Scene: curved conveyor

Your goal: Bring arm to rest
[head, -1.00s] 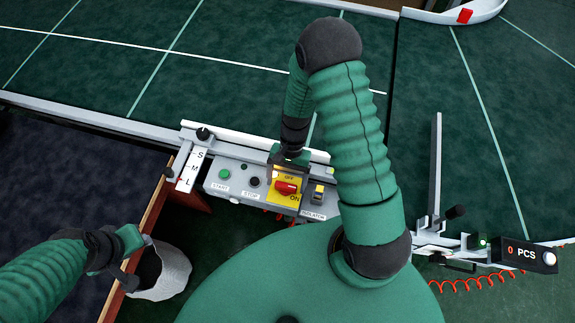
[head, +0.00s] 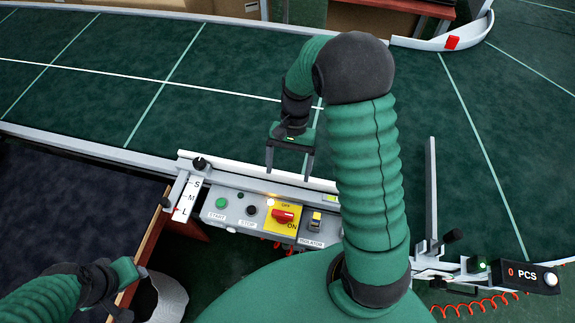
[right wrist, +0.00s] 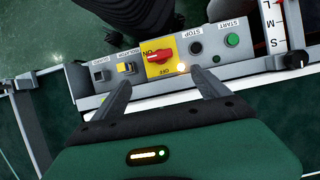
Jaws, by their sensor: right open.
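My right gripper (head: 290,172) is open and empty in the head view, raised above the conveyor edge behind the control panel (head: 234,225). In the right wrist view its two fingers (right wrist: 160,90) are spread apart, pointing toward the panel. The red rotary switch (head: 283,216) on its yellow plate is clear of the fingers. It also shows in the right wrist view (right wrist: 158,57). A small lamp beside the yellow plate glows. My left gripper (head: 128,290) is at the lower left of the head view, near the white bin; its finger opening cannot be made out.
The green conveyor (head: 230,75) curves across the back. A white bin (head: 170,296) stands at the lower left beside a wooden edge. A size scale (head: 186,200) marked S, M, L is left of the panel. A counter (head: 528,276) reading 0 PCS is at right.

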